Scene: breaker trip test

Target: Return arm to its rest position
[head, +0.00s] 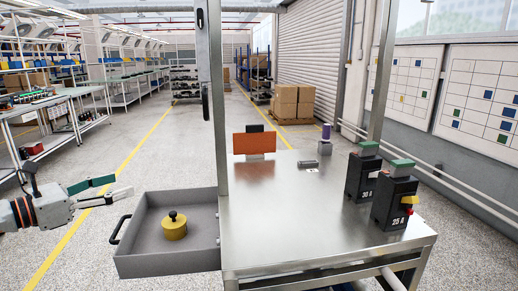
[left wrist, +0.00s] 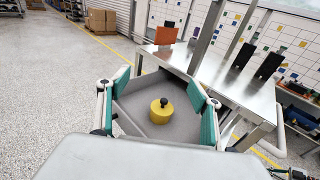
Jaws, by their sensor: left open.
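My left gripper (head: 122,185) is open and empty, to the left of the workbench and short of the open drawer (head: 150,262). Its two green-padded fingers are spread in the left wrist view (left wrist: 160,80), with the drawer seen between and beyond them. A yellow cylinder with a black knob (head: 174,228) stands in the drawer, apart from the fingers; it also shows in the left wrist view (left wrist: 161,112). My right gripper is not in view.
The drawer's black handle (head: 120,229) is on the side near my left gripper. The metal bench (head: 275,215) carries a 30 A breaker (head: 364,178), a 25 A breaker (head: 392,205) and an orange panel (head: 254,143). A metal post (head: 217,90) rises beside the drawer.

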